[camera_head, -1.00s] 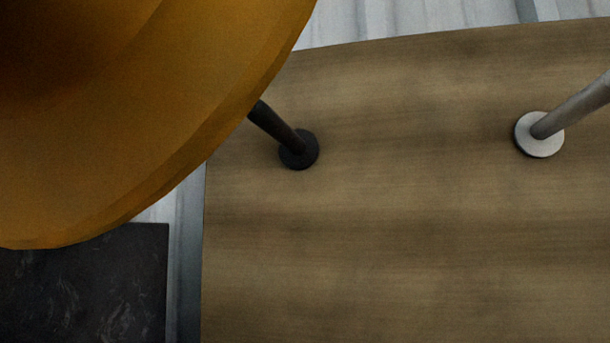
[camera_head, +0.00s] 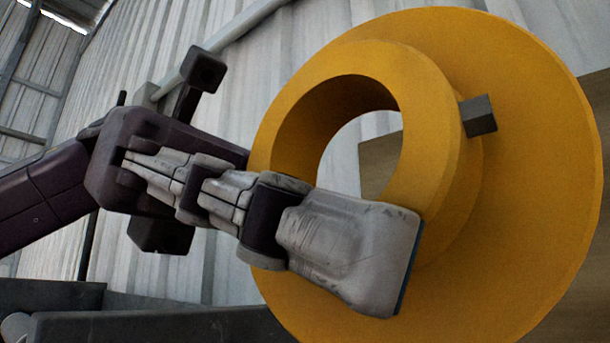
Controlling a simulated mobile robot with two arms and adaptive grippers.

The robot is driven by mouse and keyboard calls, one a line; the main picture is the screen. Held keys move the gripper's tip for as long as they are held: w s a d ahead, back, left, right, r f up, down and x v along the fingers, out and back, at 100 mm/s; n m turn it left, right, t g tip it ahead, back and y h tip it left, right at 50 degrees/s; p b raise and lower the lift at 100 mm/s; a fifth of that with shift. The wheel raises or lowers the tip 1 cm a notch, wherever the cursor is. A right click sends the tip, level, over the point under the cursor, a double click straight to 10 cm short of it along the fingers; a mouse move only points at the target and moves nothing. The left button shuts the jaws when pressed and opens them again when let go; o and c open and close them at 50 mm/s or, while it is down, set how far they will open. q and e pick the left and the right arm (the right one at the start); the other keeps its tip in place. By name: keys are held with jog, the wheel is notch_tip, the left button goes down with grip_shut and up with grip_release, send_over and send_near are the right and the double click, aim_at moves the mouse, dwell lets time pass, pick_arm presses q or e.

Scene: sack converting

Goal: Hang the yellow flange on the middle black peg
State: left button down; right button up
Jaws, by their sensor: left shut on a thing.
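The yellow flange (camera_head: 530,200) fills the right half of the head view, close to the camera and tilted. It has a wide disc, a raised hub ring around a large round hole, and a small dark block on the hub's side. My left gripper (camera_head: 350,245) comes in from the left and is shut on the flange at the hub, with one finger across its near face. The other finger is hidden. The middle black peg cannot be seen now. My right gripper is out of view.
A strip of the brown wooden board (camera_head: 380,165) shows through the hole and behind the flange. A corrugated light wall (camera_head: 310,35) stands behind. Dark grey edges (camera_head: 160,325) lie at the lower left.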

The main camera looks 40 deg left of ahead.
pick_arm(q)
jog(key=w+f+p, duration=0.1)
jog(key=w+p, duration=0.5)
jog(key=w, duration=0.8)
jog(key=shift+w+d+f, duration=0.15)
jog(key=shift+w+d, duration=0.2)
jog(key=c, duration=2)
grip_release()
jog(key=shift+f, duration=0.1)
jog(key=shift+o, duration=1.6)
jog(key=shift+s, duration=0.2)
jog(key=shift+w+p, duration=0.1)
jog(key=shift+p, duration=0.2)
